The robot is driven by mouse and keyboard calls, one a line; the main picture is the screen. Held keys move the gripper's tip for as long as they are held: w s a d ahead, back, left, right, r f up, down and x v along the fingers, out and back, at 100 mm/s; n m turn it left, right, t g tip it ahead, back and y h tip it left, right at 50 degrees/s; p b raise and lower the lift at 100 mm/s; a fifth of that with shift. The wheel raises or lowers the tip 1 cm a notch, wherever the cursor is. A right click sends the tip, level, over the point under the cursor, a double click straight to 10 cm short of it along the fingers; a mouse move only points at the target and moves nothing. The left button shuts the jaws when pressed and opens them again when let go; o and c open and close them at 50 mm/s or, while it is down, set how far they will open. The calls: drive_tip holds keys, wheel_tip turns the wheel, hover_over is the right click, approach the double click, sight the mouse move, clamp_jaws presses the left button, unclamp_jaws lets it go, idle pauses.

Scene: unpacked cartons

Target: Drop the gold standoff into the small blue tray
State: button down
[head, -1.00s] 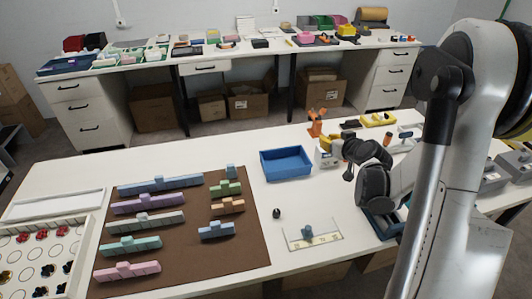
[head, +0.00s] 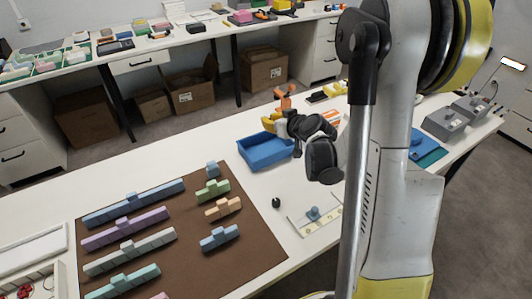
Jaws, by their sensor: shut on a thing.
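The small blue tray (head: 257,153) sits on the white table in the head view, right of the brown mat. My gripper (head: 268,122) is at the tray's back right side, its yellow-tipped end over or just beside the rim; I cannot tell exactly which. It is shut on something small. The gold standoff itself cannot be made out, hidden by the fingers or too small to see. The part of the tray floor that shows looks empty.
A brown mat (head: 185,257) with several coloured stepped blocks fills the table's left. A small black object (head: 276,203) and a clear plate with a blue-grey knob (head: 314,213) lie in front of the tray. An orange object (head: 284,97) stands behind my gripper.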

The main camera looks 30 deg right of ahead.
drive_tip(key=shift+f+b, duration=0.45)
drive_tip(key=shift+f, duration=0.5)
drive_tip(key=c, duration=1.4)
unclamp_jaws()
drive_tip(key=v, duration=1.2)
